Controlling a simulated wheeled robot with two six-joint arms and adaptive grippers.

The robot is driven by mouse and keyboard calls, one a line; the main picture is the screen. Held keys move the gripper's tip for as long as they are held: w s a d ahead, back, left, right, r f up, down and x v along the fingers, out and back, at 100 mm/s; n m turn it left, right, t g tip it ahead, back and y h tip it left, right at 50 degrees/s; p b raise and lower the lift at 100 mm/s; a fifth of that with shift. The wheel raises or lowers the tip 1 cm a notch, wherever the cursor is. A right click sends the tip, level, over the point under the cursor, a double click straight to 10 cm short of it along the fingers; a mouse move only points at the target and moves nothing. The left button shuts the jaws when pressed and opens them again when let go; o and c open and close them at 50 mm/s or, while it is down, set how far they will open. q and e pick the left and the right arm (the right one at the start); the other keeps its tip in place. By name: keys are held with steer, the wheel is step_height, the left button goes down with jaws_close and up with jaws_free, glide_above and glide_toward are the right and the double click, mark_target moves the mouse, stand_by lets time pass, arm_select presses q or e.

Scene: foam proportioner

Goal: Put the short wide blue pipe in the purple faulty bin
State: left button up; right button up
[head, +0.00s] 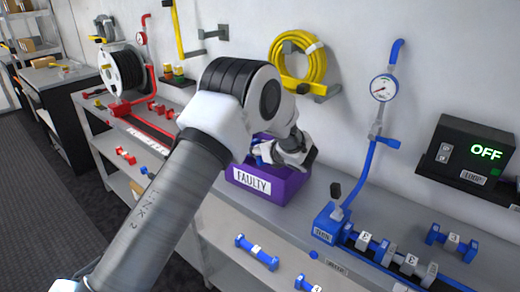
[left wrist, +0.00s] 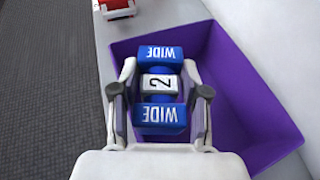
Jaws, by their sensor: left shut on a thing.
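The purple bin (head: 266,187), labelled FAULTY, stands on the grey bench in the middle of the head view. In the left wrist view the bin (left wrist: 238,92) lies behind and to the right of the held pipe. My right gripper is not in view.
Other blue pipes (head: 257,252) lie on the bench and shelf to the right. A blue pump fixture (head: 325,224) and gauge (head: 384,87) stand right of the bin. A hose reel (head: 122,72) and red parts (head: 125,155) are at left. Yellow hose (head: 299,62) hangs behind.

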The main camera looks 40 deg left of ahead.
arm_select(q)
steer(key=shift+s+a+f, duration=0.1)
steer(key=shift+f, duration=0.3)
steer(key=shift+w+f+b, duration=0.2)
steer(key=shift+f+b, duration=0.05)
steer(key=shift+b, duration=0.15)
steer(key=shift+r, duration=0.1)
steer(key=o, duration=1.3)
steer(key=shift+s, duration=0.1)
steer(key=shift+c, duration=0.2)
